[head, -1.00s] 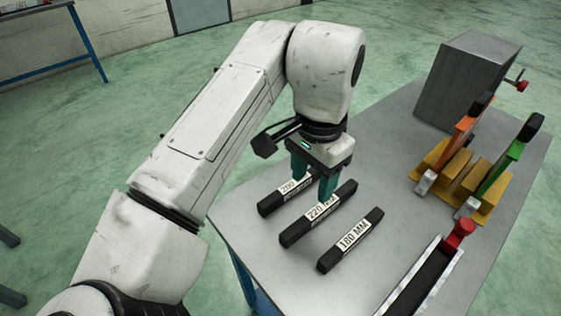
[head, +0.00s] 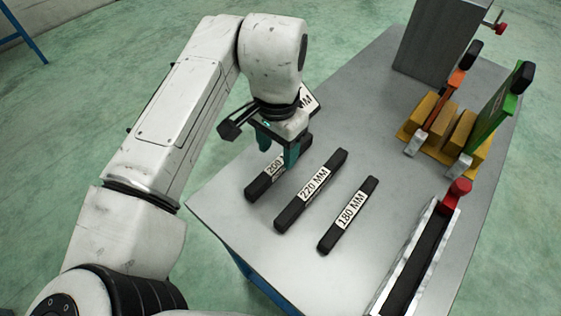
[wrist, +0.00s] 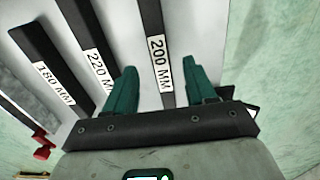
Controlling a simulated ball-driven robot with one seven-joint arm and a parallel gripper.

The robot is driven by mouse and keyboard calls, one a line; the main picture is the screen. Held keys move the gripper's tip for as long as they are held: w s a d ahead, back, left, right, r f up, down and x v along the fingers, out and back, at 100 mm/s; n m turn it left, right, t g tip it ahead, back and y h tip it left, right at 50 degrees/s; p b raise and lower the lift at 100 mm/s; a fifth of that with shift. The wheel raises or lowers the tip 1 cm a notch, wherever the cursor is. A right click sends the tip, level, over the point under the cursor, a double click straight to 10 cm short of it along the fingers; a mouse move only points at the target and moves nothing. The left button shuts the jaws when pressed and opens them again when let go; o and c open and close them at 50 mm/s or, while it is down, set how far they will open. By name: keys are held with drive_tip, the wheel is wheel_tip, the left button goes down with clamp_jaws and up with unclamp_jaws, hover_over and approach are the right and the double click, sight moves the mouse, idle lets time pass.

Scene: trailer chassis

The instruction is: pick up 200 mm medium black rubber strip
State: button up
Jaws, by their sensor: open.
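The 200 mm strip (head: 262,186) is a black bar with a white label. In the wrist view the strip (wrist: 151,18) runs between my two green fingers. My gripper (head: 277,153) is open and points down at the strip's far part. The fingers appear on either side of it; I cannot tell how high they are. The wrist view also shows the open gripper (wrist: 159,66), with nothing gripped.
The 220 mm strip (head: 325,168) lies close beside, then the 180 mm strip (head: 365,198). A metal channel with a red knob (head: 459,191), yellow blocks with orange and green levers (head: 497,115), and a grey box (head: 435,40) stand to the right.

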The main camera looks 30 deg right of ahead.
sight(279, 162)
drive_tip(key=f, duration=0.4)
drive_tip(key=shift+d, duration=0.2)
drive_tip(key=shift+c, duration=0.3)
clamp_jaws()
